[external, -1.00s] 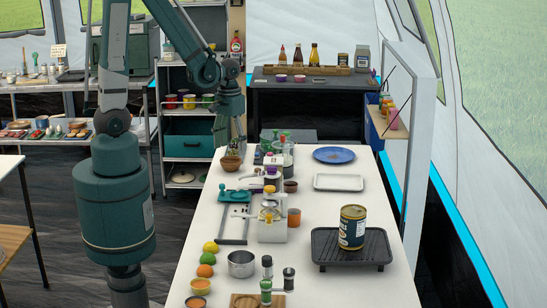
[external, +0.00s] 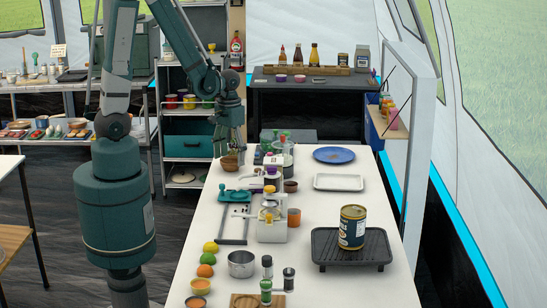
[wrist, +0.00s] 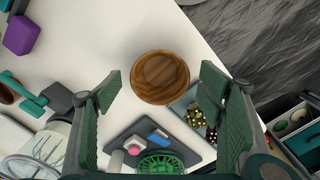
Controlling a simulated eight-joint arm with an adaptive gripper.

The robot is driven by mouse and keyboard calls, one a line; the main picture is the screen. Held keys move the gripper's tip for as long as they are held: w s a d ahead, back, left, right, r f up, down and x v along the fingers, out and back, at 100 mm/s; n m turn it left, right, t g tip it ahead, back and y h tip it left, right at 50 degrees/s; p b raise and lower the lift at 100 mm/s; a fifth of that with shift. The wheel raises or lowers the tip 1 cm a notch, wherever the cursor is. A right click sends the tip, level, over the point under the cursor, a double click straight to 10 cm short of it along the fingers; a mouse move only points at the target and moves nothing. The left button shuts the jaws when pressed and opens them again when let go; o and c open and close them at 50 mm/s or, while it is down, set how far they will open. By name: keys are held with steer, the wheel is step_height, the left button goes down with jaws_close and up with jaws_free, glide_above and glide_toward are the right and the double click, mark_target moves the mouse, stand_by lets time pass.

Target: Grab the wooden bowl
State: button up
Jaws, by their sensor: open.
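The wooden bowl (external: 229,163) is small, round and brown, and sits near the far left edge of the long white table (external: 300,215). In the wrist view the bowl (wrist: 160,77) appears ahead between my fingers and looks empty inside. My gripper (external: 228,150) is over the bowl, pointing down, and partly covers it in the external view. In the wrist view my gripper (wrist: 160,86) is open, with one green-padded finger on each side of the bowl and nothing held. I cannot tell whether either finger touches the bowl.
In the wrist view, a tray with dark spotted items (wrist: 203,113) lies close beside the bowl. A dark board with a green round piece (wrist: 158,163) is also near. A purple block (wrist: 21,35) lies to the left. The table's edge is close to the bowl.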

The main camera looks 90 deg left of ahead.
steer(key=shift+f, duration=1.15)
steer(key=shift+c, duration=0.4)
steer(key=c, duration=0.9)
